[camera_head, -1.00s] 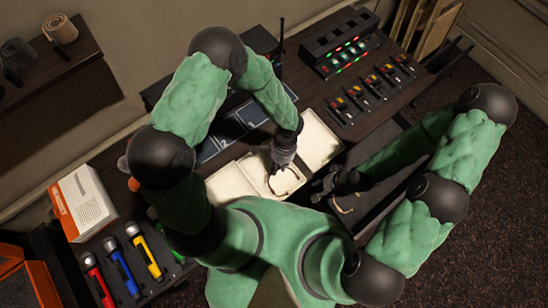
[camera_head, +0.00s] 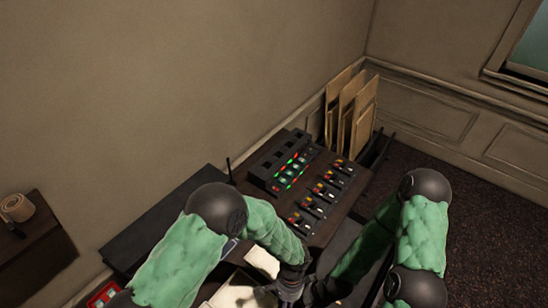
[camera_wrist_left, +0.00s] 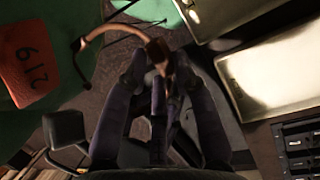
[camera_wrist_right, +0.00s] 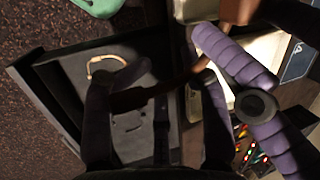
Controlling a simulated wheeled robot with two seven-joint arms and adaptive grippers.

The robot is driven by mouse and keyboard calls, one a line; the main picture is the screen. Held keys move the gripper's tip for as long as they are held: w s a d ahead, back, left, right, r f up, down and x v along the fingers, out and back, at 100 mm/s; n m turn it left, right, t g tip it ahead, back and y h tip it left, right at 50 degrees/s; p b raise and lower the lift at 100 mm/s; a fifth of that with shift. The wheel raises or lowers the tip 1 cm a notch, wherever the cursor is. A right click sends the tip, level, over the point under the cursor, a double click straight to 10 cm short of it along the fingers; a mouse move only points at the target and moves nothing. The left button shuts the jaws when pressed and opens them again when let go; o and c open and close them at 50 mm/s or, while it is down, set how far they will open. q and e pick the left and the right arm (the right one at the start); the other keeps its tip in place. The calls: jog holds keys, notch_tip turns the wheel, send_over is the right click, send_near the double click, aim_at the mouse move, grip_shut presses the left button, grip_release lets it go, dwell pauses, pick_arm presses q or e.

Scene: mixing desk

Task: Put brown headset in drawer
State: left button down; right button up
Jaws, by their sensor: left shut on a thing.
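The brown headset shows as a curved brown band (camera_wrist_left: 103,33) in the left wrist view, joined to a brown block. My left gripper (camera_wrist_left: 160,68) is shut on this block. The pulled-out drawer (camera_wrist_right: 45,85) is dark, with a grey bottom, and lies beneath my right gripper. In the head view, my left gripper (camera_head: 289,283) and right gripper (camera_head: 318,292) are close together at the bottom edge.
A thin beige loop (camera_wrist_right: 105,62) lies in the drawer. Cream open surfaces (camera_wrist_left: 275,80) lie beside the drawer. A mixer with lit buttons (camera_head: 288,172) and a row of faders (camera_head: 325,188) stand on the dark desk. Brown boards (camera_head: 355,110) lean at the wall.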

pick_arm(q)
jog(key=shift+w+d+r, duration=0.15)
jog(key=shift+w+d, duration=0.3)
jog(key=shift+w, duration=0.05)
jog(key=b, duration=0.8)
send_over(248, 305)
jog(key=w, duration=0.1)
notch_tip(248, 305, down, 11)
jog(key=shift+d+f, duration=0.1)
jog(key=shift+f, duration=0.05)
jog(key=shift+f+b, duration=0.7)
jog(key=shift+f, duration=0.2)
jog(key=shift+r, duration=0.15)
